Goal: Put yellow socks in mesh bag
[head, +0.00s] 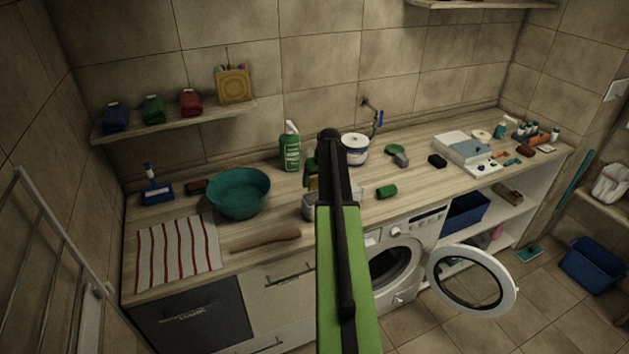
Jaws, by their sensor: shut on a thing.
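My arm reaches up the middle of the head view and over the counter. My gripper (312,176) is mostly hidden behind the arm, with a dark part showing just left of it. It is shut on a small yellowish thing (312,184), too covered for me to tell whether it is the yellow socks. No other yellow socks stand out. A whitish bag-like thing (610,185) sits on a shelf at the far right; I cannot tell whether it is the mesh bag.
A teal basin (239,193), striped cloth (178,252) and wooden stick (265,241) lie left on the counter. A green spray bottle (290,148) and white tub (355,150) stand behind. The washing machine door (471,280) hangs open. A blue bin (592,264) stands right.

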